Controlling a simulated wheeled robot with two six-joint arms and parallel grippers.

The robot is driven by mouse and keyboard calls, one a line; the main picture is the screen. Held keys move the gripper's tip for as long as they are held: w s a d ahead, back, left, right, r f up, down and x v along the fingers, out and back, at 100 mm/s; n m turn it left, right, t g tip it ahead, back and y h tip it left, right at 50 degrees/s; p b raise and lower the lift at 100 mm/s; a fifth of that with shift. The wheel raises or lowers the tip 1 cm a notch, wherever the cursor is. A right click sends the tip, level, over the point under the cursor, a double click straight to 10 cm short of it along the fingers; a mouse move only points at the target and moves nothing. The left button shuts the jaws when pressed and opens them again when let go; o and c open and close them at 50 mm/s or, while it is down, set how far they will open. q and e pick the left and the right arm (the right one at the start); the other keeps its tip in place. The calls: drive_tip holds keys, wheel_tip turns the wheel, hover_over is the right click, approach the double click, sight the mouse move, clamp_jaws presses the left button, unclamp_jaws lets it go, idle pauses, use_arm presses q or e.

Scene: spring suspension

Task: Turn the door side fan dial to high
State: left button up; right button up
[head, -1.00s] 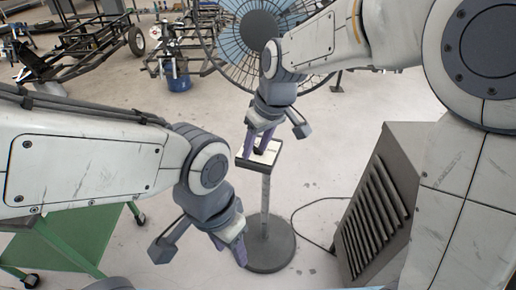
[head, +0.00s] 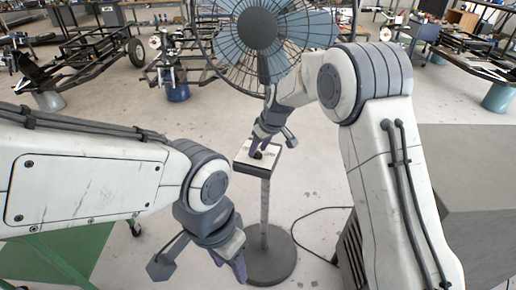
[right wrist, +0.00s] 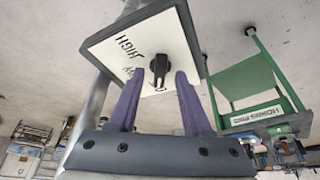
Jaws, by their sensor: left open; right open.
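The fan dial is a black knob (right wrist: 159,71) on a white panel (right wrist: 112,48) in the right wrist view, where the word HIGH reads upside down. The panel also shows in the head view (head: 242,158), on top of a grey post with a round base. My right gripper (right wrist: 160,76) is open, its purple fingertips on either side of the knob. I cannot tell whether they touch it. In the head view, the right gripper (head: 257,149) partly hides the knob. My left gripper (head: 234,268) is open and empty, low and left of the post.
A large fan (head: 262,30) stands behind the panel post. A grey louvred box (head: 470,170) stands at the right, with a cable on the floor. A green table (head: 60,250) is at lower left. Vehicle frames (head: 90,50) stand farther back.

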drive_tip(key=shift+w+a+f, duration=0.1)
drive_tip(key=shift+f, duration=0.25)
clamp_jaws()
